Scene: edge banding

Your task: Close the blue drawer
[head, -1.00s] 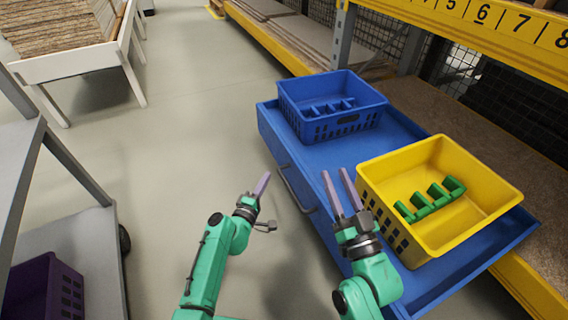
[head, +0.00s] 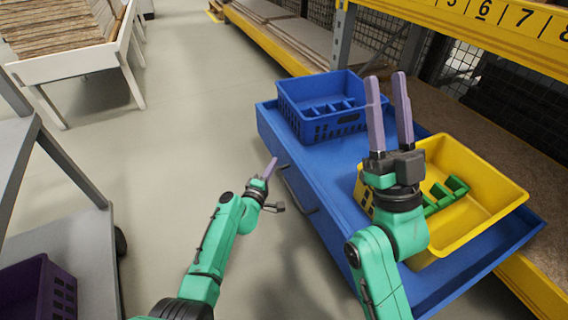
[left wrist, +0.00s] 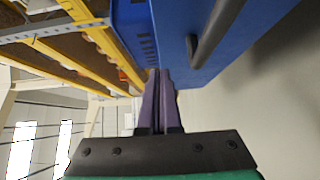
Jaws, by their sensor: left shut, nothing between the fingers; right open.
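The blue drawer (head: 345,160) is pulled out from the shelving in the head view, with its dark bar handle (head: 299,190) on the front panel facing the robot. In the left wrist view, the drawer front (left wrist: 175,35) and handle (left wrist: 215,35) are close. My left gripper (head: 272,167) is shut and empty, in front of the drawer's front panel near the far end of the handle; whether it touches cannot be told. My right gripper (head: 389,105) is open and empty, raised above the drawer and in front of the yellow bin in the picture.
A blue basket (head: 318,125) and a yellow bin (head: 490,190) with a green part (head: 445,193) sit in the drawer. The yellow-edged shelf (head: 525,285) runs along the right. A grey cart with a purple crate (head: 40,290) stands at left. Floor between is clear.

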